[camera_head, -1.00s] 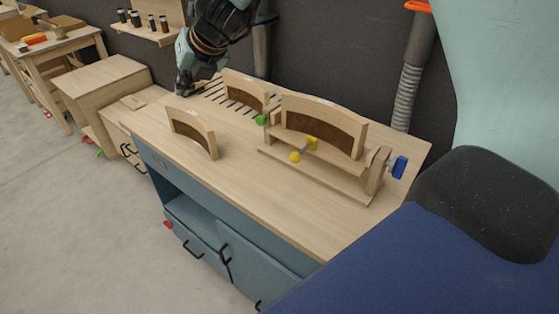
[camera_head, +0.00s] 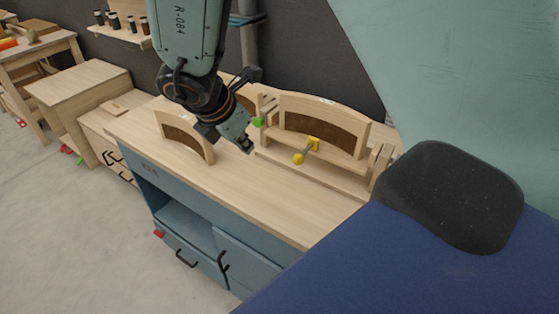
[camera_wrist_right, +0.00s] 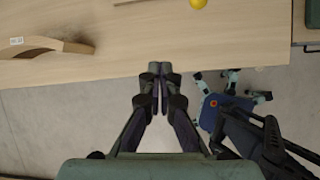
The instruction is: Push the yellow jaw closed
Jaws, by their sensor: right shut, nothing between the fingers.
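The yellow jaw shows as a yellow block (camera_head: 313,144) with a bar and a yellow knob (camera_head: 297,158), in front of the large curved wooden form (camera_head: 322,108) on the workbench. In the right wrist view a yellow knob (camera_wrist_right: 198,3) is cut off by the top edge. My right gripper (camera_head: 247,148) is left of the yellow knob, over the bench and apart from it. In the wrist view the right gripper (camera_wrist_right: 160,70) has its fingers together and empty, near the bench's front edge. My left gripper is not in view.
A green knob (camera_head: 258,122) sits just behind my right gripper. A smaller curved wooden form (camera_head: 186,136) stands left of it. The bench top (camera_head: 254,190) in front is clear.

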